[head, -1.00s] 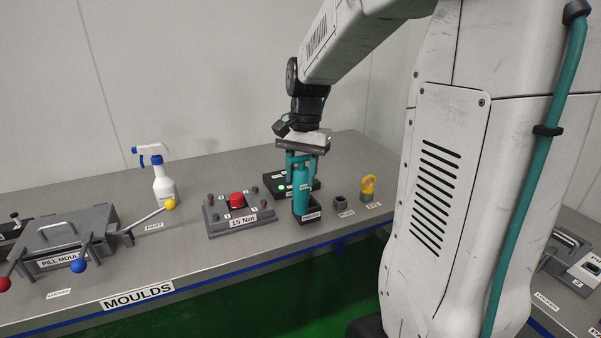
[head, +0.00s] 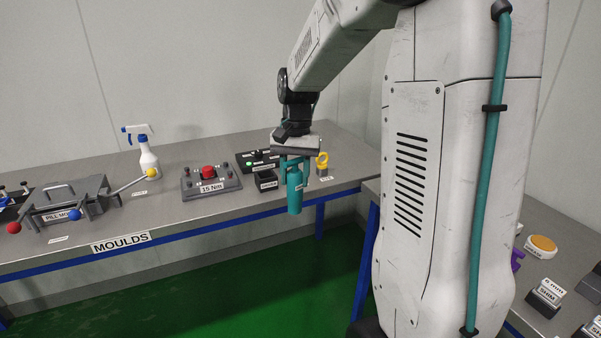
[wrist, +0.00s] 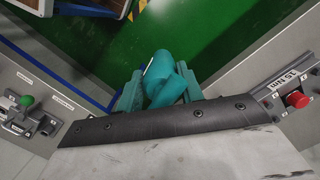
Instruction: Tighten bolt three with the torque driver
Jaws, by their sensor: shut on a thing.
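The teal torque driver (head: 295,192) hangs upright from my gripper (head: 293,164), which is shut on it, in front of the bench's front edge. The driver also shows between the teal fingers in the wrist view (wrist: 166,80). A black driver holder (head: 266,181) stands on the bench just left of the gripper. The grey bolt plate (head: 188,196), labelled 15 Nm, lies farther left with a red domed part (head: 208,172) in its middle and small bolts around it. The bolt numbers are too small to read, so I cannot tell which is bolt three.
A spray bottle (head: 148,160) and the pill mould (head: 62,200) are at left. Green floor (head: 200,280) is clear before the bench (head: 160,218).

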